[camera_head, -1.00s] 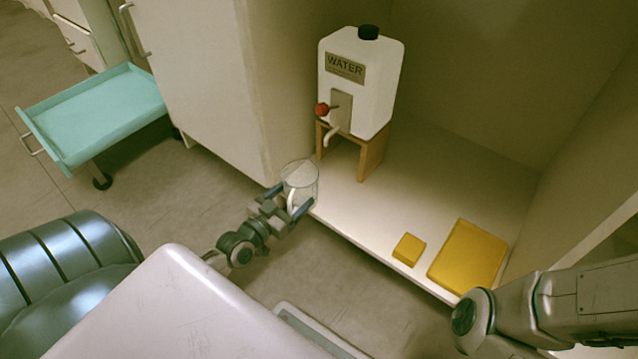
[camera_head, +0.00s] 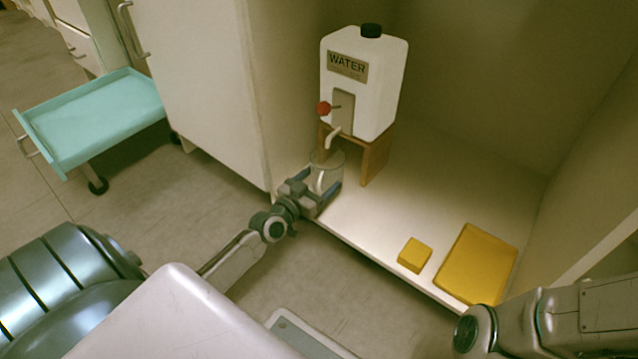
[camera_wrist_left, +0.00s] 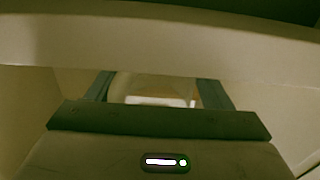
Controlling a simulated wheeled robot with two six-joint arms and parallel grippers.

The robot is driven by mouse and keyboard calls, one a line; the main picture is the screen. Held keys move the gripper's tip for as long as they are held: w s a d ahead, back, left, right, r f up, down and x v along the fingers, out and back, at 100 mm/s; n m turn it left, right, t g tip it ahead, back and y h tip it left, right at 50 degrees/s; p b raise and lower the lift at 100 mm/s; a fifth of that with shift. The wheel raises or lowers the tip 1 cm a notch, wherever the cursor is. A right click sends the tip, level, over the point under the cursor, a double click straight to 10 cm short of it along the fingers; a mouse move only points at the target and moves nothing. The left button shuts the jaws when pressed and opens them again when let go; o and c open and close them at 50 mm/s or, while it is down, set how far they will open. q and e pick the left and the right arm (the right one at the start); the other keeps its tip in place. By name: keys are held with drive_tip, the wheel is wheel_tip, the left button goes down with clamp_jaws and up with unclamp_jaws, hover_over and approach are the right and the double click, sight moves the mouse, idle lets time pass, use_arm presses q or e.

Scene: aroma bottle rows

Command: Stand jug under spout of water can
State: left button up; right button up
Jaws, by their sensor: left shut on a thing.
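The white water can (camera_head: 362,85) with a black cap and a WATER label stands on a wooden stand (camera_head: 376,158) inside the cabinet. Its red tap knob (camera_head: 324,108) and pale spout (camera_head: 333,137) face the front left. My left gripper (camera_head: 320,186) is shut on the clear jug (camera_head: 327,174), which is upright at the shelf's front left. The jug's rim shows just below the spout tip; I cannot tell whether it is directly beneath or touches the shelf. In the left wrist view, the jug (camera_wrist_left: 152,86) shows pale between the fingers. My right gripper is out of view.
A yellow small block (camera_head: 414,254) and a larger yellow slab (camera_head: 475,263) lie on the shelf (camera_head: 440,195) at right. The cabinet's side panel (camera_head: 262,100) is close to the left of the jug. A teal tray cart (camera_head: 88,118) stands at left. The middle of the shelf is clear.

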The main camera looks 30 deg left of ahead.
use_arm(q)
drive_tip(key=shift+f, duration=0.15)
drive_tip(key=o, duration=1)
drive_tip(key=shift+r, duration=0.35)
drive_tip(key=s+p, duration=0.3)
drive_tip(key=s, duration=0.9)
drive_tip(key=shift+a+f, duration=0.15)
drive_tip(key=shift+a, duration=0.3)
